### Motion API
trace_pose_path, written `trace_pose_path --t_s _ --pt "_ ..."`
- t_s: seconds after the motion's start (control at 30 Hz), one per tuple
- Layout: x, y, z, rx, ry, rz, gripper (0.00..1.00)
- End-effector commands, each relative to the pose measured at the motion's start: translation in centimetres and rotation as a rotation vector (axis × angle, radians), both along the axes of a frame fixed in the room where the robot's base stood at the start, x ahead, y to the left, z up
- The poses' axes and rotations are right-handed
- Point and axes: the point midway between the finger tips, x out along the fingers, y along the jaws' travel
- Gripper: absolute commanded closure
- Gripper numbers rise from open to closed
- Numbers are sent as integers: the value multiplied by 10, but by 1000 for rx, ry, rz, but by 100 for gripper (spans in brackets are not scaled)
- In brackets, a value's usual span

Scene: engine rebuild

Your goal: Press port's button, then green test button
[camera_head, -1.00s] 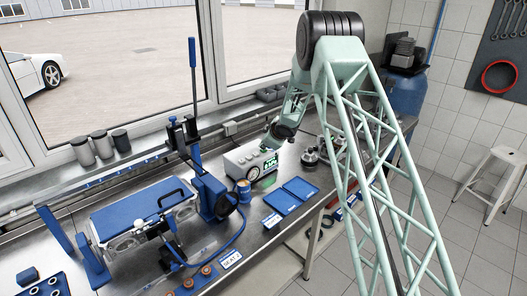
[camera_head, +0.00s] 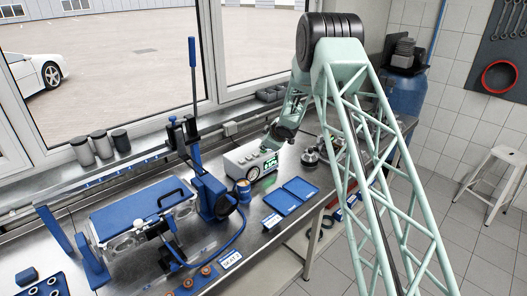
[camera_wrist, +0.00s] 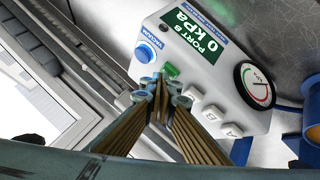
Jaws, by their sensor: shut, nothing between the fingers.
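The pale grey test box (camera_head: 240,163) stands on the bench in the head view, and its top face (camera_wrist: 222,62) fills much of the wrist view. Its green display (camera_wrist: 198,36) reads "PORT B 0 kPa". A round gauge (camera_wrist: 258,85) sits at the right of the face. The green button (camera_wrist: 170,70) is partly behind my fingers. Several white port buttons (camera_wrist: 212,113) run beside it, with letters A and B legible. A blue round button (camera_wrist: 146,51) is near the "VACUUM" label. My gripper (camera_wrist: 161,84) is shut and empty, its tips over the green button's edge; contact cannot be told.
A blue lever stand (camera_head: 211,197) and hose are to the left. Metal parts (camera_head: 311,157) stand behind at the right, near my arm.

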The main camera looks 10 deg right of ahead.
Motion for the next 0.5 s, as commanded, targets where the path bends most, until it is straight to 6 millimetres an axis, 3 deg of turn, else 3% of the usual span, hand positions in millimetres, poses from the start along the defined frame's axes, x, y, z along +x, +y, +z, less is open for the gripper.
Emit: trace_pose_path --t_s 0.5 --pt "0 0 8 0 1 0 100"
